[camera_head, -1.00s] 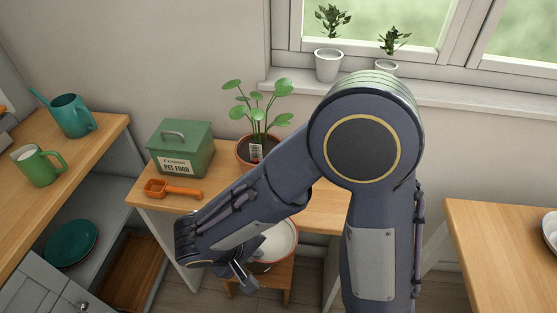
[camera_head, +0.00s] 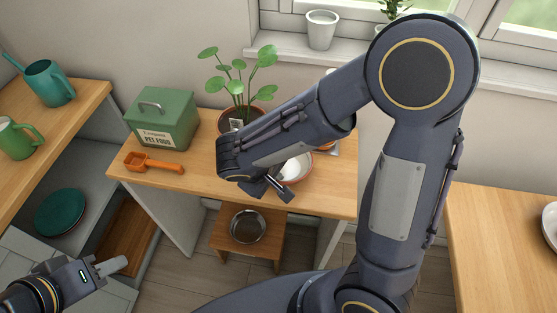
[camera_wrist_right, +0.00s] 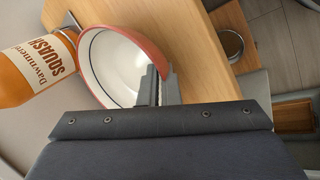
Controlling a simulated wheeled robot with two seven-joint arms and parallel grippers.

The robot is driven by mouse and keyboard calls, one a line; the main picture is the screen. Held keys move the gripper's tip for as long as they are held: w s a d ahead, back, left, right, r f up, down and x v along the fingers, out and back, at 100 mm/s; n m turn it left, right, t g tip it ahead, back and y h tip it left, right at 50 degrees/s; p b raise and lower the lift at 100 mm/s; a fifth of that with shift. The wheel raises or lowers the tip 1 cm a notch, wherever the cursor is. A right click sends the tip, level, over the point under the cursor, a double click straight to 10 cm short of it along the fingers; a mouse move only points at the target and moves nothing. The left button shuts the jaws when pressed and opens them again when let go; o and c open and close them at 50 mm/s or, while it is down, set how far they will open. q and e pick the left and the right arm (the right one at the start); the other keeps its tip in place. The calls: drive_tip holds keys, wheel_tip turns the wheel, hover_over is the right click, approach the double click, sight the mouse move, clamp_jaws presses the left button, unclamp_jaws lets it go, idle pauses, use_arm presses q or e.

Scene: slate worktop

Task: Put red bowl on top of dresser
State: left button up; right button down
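The red bowl (camera_head: 297,170), white inside, is at the right part of the wooden-topped unit (camera_head: 200,190) in the middle, probably the dresser. My arm partly hides it. In the right wrist view the bowl (camera_wrist_right: 110,65) has its rim between the fingers of my right gripper (camera_wrist_right: 159,85), which is shut on it. I cannot tell whether the bowl touches the wood or hangs just above it. My left gripper (camera_head: 112,266) is at the lower left, away from the bowl; its finger opening is unclear.
A squash bottle (camera_wrist_right: 35,70) stands close beside the bowl. A potted plant (camera_head: 238,90), a green pet food box (camera_head: 162,122) and an orange scoop (camera_head: 153,162) are on the same top. A metal bowl (camera_head: 247,226) sits on a low stool (camera_head: 235,245) in front.

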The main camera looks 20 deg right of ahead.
sight(295, 169)
drive_tip(key=w+d, duration=0.1)
drive_tip(key=w, duration=0.1)
drive_tip(key=w+d+f, duration=0.1)
drive_tip(key=w, duration=0.1)
drive_tip(key=shift+w+d+p, duration=0.1)
drive_tip(key=shift+d+p, duration=0.25)
drive_tip(key=shift+p, duration=0.05)
drive_tip(key=shift+f, duration=0.3)
drive_tip(key=shift+f+b, duration=0.2)
drive_tip(key=shift+b, duration=0.1)
drive_tip(key=c, duration=1.9)
unclamp_jaws()
drive_tip(key=shift+r, duration=0.1)
drive_tip(key=shift+c, duration=0.2)
